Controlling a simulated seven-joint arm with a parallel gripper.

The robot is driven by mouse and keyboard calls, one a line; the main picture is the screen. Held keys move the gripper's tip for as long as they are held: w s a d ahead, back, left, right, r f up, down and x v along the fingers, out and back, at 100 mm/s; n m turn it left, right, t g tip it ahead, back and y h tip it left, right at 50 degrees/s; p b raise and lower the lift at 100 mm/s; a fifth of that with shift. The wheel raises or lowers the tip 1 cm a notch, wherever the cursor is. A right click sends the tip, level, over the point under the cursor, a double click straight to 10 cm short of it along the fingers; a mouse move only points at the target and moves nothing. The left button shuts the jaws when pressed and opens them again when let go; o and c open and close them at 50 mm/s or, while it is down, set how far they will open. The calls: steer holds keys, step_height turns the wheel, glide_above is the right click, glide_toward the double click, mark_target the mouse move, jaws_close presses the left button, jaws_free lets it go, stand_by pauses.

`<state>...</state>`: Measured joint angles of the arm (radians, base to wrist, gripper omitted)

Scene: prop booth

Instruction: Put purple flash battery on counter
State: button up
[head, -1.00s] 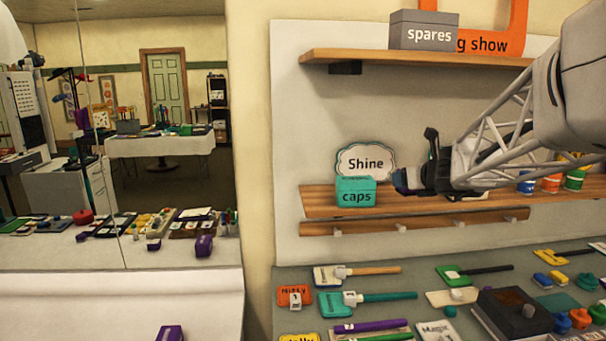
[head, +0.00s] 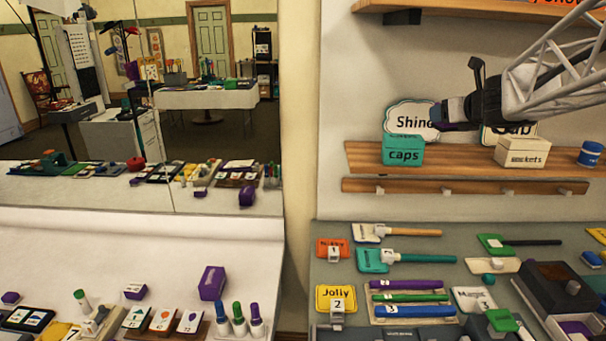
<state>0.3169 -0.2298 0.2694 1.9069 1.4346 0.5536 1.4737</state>
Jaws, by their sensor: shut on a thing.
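My gripper (head: 456,110) is at the upper right in the head view, in front of the wall above the shelf. It is shut on a small dark purple thing (head: 443,125), which shows only partly at the jaws and fits the purple flash battery; no label is readable. The white counter (head: 80,245) runs along the left below the mirror. A grey-green work surface (head: 335,282) lies at the lower right. My gripper is well above both, clear of the shelf items in the picture.
A teal caps box (head: 403,150) and a cream box (head: 522,152) stand on the wooden shelf (head: 370,158). On the white counter are a purple box (head: 212,283), several markers (head: 239,322) and cards. The counter's back middle is bare. The mirror (head: 215,110) reflects the room.

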steer(key=w+a+r+n+g+y, duration=0.1)
steer(key=w+a+n+g+y, duration=0.25)
steer(key=a, duration=0.95)
steer(key=w+a+n+g+y, duration=0.3)
steer(key=a+n, duration=0.1)
steer(key=a, duration=0.8)
steer(key=w+a+r+n+g+y, duration=0.1)
steer(key=w+a+n+g+y, duration=0.25)
steer(key=a, duration=0.95)
steer(key=s+a+f+n+g+h, duration=0.1)
steer(key=s+a+n+g, duration=0.3)
steer(key=a, duration=0.9)
steer(key=s+a+f+n+g+h, duration=0.15)
steer(key=s+a+n+g, duration=0.3)
steer(key=a, duration=0.85)
steer(key=s+a+n+g+h, duration=0.2)
steer(key=s+a+n+g, duration=0.15)
steer(key=a, duration=0.95)
step_height(320, 180, down, 41)
steer(key=shift+w+d+n+g, duration=0.15)
steer(key=shift+n+g, duration=0.15)
steer(key=shift+n, duration=0.1)
steer(key=shift+f, duration=3.05)
steer(key=shift+f, duration=0.1)
